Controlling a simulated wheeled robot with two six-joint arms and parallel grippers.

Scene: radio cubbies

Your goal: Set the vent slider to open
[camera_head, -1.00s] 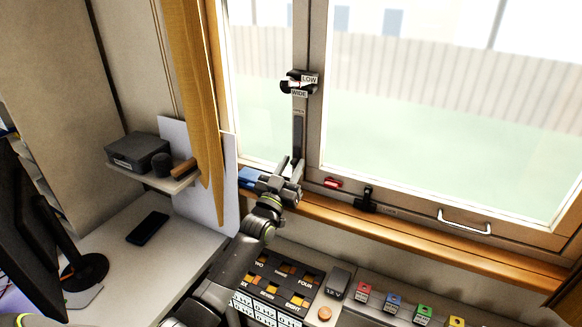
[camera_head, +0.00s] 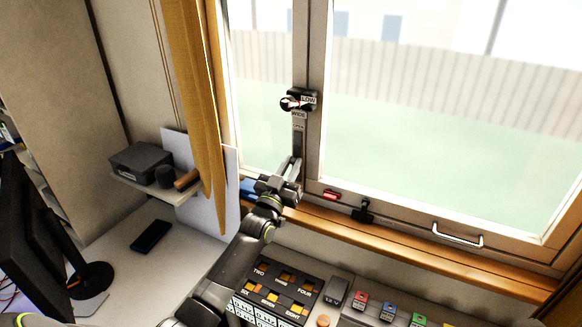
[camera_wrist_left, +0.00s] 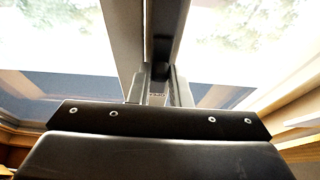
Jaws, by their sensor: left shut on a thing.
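The vent slider's narrow dark track (camera_head: 298,143) runs up the window's middle post in the head view, with an "OPEN" label (camera_head: 298,126) at its upper end. My left gripper (camera_head: 295,163) is at the track, below that label, with its fingertips on the post. It is shut on the slider, whose knob is mostly hidden by the fingers. In the left wrist view the gripper (camera_wrist_left: 158,78) points along the dark track (camera_wrist_left: 163,40), and a small label (camera_wrist_left: 157,95) shows between the fingers. My right gripper is out of view.
A black window latch (camera_head: 298,100) marked "LOW" and "WIDE" sits above the track. A red piece (camera_head: 331,194), a black clip (camera_head: 363,211) and a metal handle (camera_head: 458,238) are along the lower frame. A yellow curtain (camera_head: 192,110) hangs left. A button panel (camera_head: 279,287) lies below.

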